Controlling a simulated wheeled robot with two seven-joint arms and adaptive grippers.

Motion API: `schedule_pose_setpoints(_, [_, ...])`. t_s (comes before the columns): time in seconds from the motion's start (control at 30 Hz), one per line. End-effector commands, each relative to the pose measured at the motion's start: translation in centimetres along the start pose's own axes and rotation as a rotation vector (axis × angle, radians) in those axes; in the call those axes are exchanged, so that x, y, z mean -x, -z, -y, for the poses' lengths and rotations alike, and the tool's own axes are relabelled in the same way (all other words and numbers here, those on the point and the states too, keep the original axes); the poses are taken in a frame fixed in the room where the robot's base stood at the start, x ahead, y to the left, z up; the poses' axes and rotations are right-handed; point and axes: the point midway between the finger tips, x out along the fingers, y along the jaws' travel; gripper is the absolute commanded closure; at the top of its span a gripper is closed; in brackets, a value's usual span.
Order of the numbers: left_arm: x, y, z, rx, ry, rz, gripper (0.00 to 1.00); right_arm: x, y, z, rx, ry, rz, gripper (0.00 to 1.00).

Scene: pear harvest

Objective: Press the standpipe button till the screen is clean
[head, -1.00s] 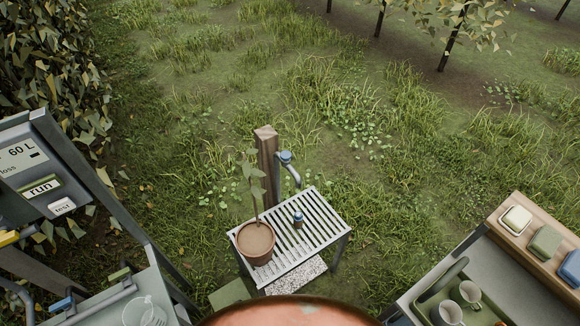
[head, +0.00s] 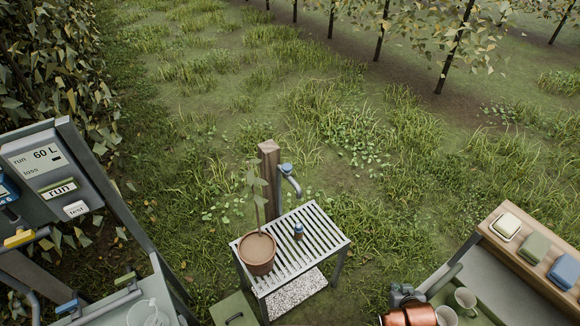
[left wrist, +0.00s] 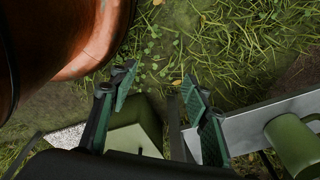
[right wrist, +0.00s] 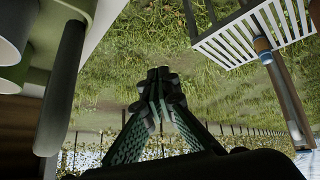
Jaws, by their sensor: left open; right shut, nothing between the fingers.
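The standpipe is a grey bent pipe (head: 294,184) on a wooden post (head: 268,170), with a blue cap (head: 286,168) on top. A slatted metal stand (head: 318,222) is in front of it, bearing a small blue-and-dark cylinder (head: 298,231). Which part is the button, or the screen, I cannot tell for sure. My right gripper (head: 402,292) is at the lower right, well apart from the standpipe; in the right wrist view (right wrist: 158,82) its fingers are shut and empty. My left gripper (left wrist: 158,88) is open and empty in the left wrist view, outside the head view.
A potted seedling (head: 257,252) stands at the stand's left. A bench (head: 490,270) with mugs (head: 466,298) and coloured blocks (head: 535,248) is at the right. Grass beyond is open.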

Motion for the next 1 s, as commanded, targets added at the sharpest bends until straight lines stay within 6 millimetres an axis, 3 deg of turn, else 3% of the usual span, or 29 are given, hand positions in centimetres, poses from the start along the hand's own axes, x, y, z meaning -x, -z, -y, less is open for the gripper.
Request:
schedule_pose_setpoints(0.03, [0.4,-0.1,0.0,0.0,0.0,0.002,0.56,-0.1,3.1,-0.2,-0.014,-0.008,-0.062,1.0])
schedule_pose_setpoints(0.17, [0.9,-0.5,0.0,0.001,0.0,0.007,0.56,-0.1,10.7,-1.2,-0.059,-0.029,-0.23,1.0])
schedule_pose_setpoints(0.3, [1.5,-0.8,0.0,0.002,-0.001,0.011,0.56,1.0,19.5,-2.1,-0.107,-0.043,-0.426,1.0])
schedule_pose_setpoints(0.43, [1.9,-0.8,0.0,0.002,-0.001,0.012,0.56,2.7,25.8,-2.7,-0.142,-0.046,-0.571,1.0])
schedule_pose_setpoints(0.5, [2.0,-0.8,0.0,0.002,-0.001,0.012,0.56,3.2,27.5,-2.9,-0.152,-0.046,-0.614,1.0])
schedule_pose_setpoints(0.6, [2.0,-0.7,0.0,0.002,-0.001,0.012,0.56,3.5,28.5,-3.0,-0.158,-0.044,-0.64,1.0])
schedule_pose_setpoints(0.83, [2.0,-0.7,0.0,0.002,-0.001,0.012,0.57,3.5,28.5,-2.9,-0.158,-0.044,-0.641,1.0])
schedule_pose_setpoints(1.0, [2.0,-0.6,0.0,0.002,-0.001,0.01,0.69,3.5,28.5,-2.9,-0.158,-0.044,-0.64,1.0])
